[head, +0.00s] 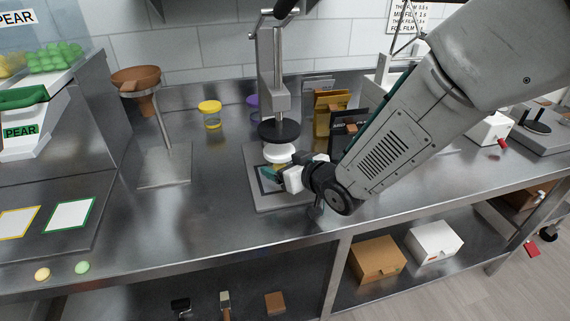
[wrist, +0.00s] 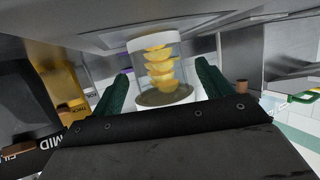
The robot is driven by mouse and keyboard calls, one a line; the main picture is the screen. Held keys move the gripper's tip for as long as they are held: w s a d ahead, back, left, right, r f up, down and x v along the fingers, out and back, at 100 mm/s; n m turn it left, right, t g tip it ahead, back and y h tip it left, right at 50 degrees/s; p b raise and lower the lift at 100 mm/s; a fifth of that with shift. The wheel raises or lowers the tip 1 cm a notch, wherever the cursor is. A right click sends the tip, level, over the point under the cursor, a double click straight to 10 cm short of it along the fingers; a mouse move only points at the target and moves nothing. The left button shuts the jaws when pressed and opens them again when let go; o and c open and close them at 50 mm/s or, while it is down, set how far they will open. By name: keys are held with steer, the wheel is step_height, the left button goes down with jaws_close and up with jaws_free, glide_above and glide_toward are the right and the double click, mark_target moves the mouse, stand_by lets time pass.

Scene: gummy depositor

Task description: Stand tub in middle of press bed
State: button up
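The tub (wrist: 158,68) is a clear-walled cylinder with a white band and yellow gummies stacked inside. In the head view my gripper (head: 276,173) is low over the press bed (head: 258,190). The tub there is mostly hidden, with only a little yellow (head: 279,166) showing below a white disc (head: 280,154). I cannot tell whether the tub's base touches the bed. The press's black round head (head: 279,131) hangs just above.
A brown funnel (head: 137,79) on a stand is left. The counter between is clear.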

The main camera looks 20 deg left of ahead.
steer(key=shift+r, duration=0.25)
steer(key=v, duration=1.2)
